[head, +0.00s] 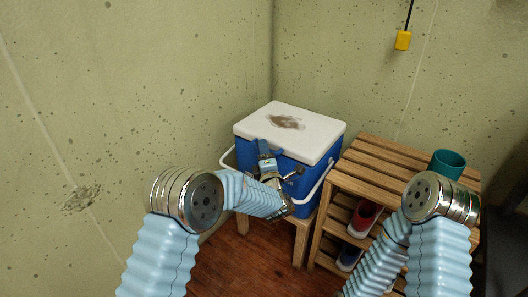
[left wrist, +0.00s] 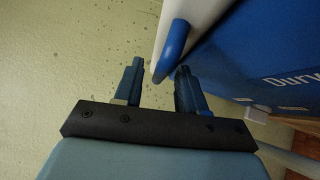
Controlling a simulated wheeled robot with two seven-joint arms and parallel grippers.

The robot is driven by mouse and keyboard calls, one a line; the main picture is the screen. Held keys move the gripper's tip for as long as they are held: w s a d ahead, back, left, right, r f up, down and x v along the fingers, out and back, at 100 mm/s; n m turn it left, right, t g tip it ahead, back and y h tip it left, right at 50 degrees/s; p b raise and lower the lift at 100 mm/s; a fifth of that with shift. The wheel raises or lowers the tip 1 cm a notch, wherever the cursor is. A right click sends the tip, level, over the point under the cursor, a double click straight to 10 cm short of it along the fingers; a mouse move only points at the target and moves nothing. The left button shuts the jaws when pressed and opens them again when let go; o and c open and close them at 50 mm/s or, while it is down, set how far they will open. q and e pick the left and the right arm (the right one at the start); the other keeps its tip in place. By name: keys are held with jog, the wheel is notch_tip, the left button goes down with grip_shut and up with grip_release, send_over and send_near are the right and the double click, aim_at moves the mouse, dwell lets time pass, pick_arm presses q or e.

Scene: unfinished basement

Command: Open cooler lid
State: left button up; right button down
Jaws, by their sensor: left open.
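A blue cooler (head: 327,170) with a white lid (head: 318,128) stands in the corner, and the lid is shut. The lid has a brown stain on top. My left gripper (head: 280,172) is at the cooler's front, just below the lid's edge, and partly hides it. In the left wrist view the left gripper (left wrist: 158,72) is open. A blue tab (left wrist: 172,50) at the edge of the white lid (left wrist: 190,15) reaches down between its fingertips. I cannot tell whether the fingers touch the tab. My right gripper is not in view; only the right arm shows.
The cooler stands on a low wooden stand (head: 301,240) close to the walls. A slatted wooden rack (head: 375,155) is right beside it, with a teal cup (head: 447,163) on top and shoes (head: 363,217) below.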

pick_arm(q)
grip_shut()
jog(key=shift+r, duration=0.1)
dwell(0.3)
